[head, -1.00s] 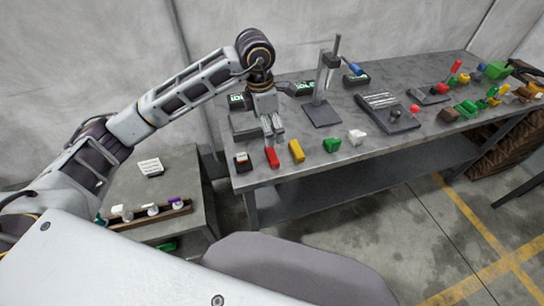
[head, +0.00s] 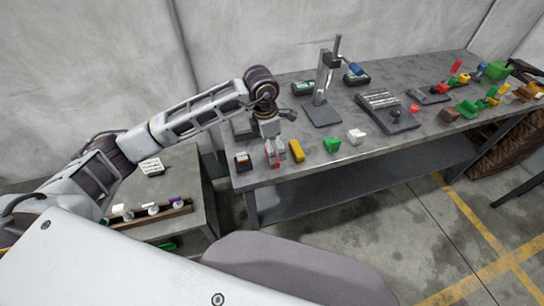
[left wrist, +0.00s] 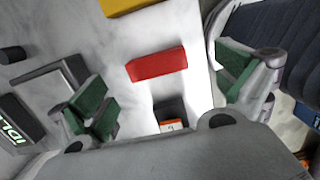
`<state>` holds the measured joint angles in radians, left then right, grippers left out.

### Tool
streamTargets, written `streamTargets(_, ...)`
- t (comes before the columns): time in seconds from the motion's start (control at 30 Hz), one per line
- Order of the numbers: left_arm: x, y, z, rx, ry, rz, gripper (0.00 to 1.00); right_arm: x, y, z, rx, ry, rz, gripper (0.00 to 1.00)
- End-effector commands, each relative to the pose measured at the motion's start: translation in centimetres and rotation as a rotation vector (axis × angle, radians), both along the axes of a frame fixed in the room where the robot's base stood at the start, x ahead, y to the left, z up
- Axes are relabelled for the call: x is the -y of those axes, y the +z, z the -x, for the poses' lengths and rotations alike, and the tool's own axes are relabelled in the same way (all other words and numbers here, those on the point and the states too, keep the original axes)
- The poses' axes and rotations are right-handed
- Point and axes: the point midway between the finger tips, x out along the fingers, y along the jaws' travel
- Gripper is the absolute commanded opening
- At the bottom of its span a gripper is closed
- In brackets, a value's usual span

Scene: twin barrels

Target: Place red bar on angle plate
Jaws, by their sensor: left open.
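The red bar (left wrist: 157,65) lies on the grey workbench near its front left edge. My left gripper (head: 276,152) is low over the bar in the head view and hides part of it. In the left wrist view the open fingers (left wrist: 168,88) stand wide apart, with the bar between and beyond them, not held. A grey metal block (head: 240,127), which looks like the angle plate, stands behind the gripper, partly hidden by my arm. A dark grey angled piece also shows at left in the wrist view (left wrist: 48,82). My right gripper is not in view.
A yellow bar (head: 296,150) lies close to the right of the red bar. A small black and red box (head: 243,162) is to its left. Green (head: 332,145) and white (head: 357,136) pieces and a stand (head: 322,112) are farther right.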

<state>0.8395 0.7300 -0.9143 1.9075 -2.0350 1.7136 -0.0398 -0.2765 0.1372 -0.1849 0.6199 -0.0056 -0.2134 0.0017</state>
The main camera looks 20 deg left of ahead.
Motion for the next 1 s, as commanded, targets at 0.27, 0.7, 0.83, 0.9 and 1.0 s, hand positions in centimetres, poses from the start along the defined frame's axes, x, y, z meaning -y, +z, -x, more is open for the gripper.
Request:
streamTargets(0.27, 0.0, -0.3, 0.0, -0.001, 0.001, 0.001, 1.0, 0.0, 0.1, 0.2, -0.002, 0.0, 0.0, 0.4)
streamTargets(0.7, -0.3, -4.5, -0.5, -0.002, 0.0, 0.001, 1.0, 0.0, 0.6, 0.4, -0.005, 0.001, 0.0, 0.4)
streamTargets(0.83, -0.2, -5.1, -0.6, -0.001, -0.001, 0.002, 1.0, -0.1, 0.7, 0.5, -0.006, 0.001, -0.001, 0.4)
streamTargets(0.9, -0.2, -5.2, -0.6, -0.001, -0.001, 0.0, 1.0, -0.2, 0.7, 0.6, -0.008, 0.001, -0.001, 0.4)
streamTargets(1.0, -0.2, -5.2, -0.6, -0.001, -0.001, 0.0, 1.0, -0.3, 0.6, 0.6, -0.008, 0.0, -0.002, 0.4)
